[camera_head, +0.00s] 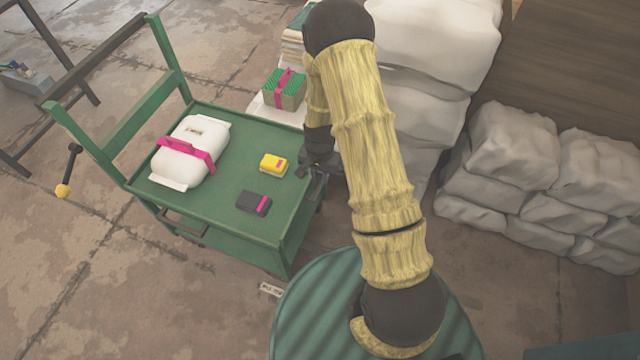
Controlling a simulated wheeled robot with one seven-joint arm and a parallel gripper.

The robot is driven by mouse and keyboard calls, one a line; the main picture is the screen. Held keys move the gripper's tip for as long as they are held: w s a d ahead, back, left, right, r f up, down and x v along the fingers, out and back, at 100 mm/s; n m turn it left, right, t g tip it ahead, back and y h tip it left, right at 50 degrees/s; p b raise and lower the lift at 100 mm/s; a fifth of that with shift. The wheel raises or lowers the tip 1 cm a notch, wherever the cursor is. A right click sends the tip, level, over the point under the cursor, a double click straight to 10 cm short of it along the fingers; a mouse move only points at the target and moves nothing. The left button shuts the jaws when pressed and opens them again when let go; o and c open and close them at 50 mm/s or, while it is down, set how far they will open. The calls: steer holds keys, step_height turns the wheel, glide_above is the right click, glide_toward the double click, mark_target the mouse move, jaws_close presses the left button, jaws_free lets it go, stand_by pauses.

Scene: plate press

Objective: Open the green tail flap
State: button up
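A green cart (225,220) stands left of centre, its flat green top edged by a low rim. A green panel (302,222) closes its right end below the top; I cannot tell whether this is the tail flap or how far it is open. My gripper (318,168) is a small dark shape at the cart's right edge, at the end of my yellow-sleeved arm. It is close to the edge, but I cannot tell if it touches. Its fingers are too small and dark to read, and the arm hides part of what lies behind.
On the cart lie a white package (190,150) with a pink strap, a yellow box (273,165) and a dark box (252,202). A green-topped box (285,90) stands behind. Floor (120,290) is clear at lower left.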

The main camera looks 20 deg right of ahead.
mark_target(320, 187)
steer(key=shift+f, duration=2.4)
steer(key=shift+c, duration=0.5)
jaws_close()
steer(key=shift+a, duration=0.15)
